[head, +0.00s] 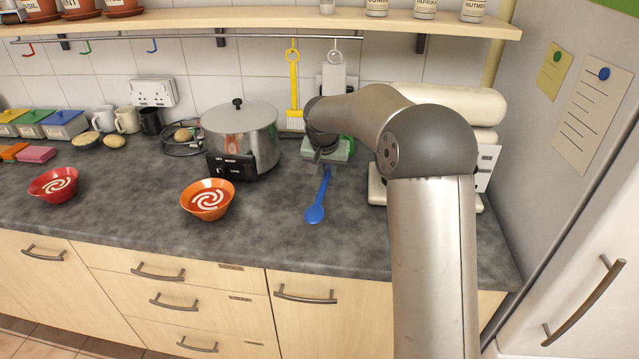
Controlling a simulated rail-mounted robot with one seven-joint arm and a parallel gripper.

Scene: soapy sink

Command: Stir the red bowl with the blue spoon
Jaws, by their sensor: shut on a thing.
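The blue spoon (316,208) hangs below my gripper (326,167), its bowl end down, near the middle of the counter. My gripper is shut on the upper end of its handle. The fingers are small and partly hidden by the arm's end. I cannot tell whether the spoon's tip touches the counter. The red bowl (45,193) stands at the far left of the counter, well away from the spoon. It holds red contents with a white swirl.
An orange bowl (190,207) with a similar swirl stands between the spoon and the red bowl. A steel pot (240,135) stands behind it. Mugs (127,119) and lidded boxes (65,124) line the back left. A rail (190,36) with hanging utensils runs under the shelf.

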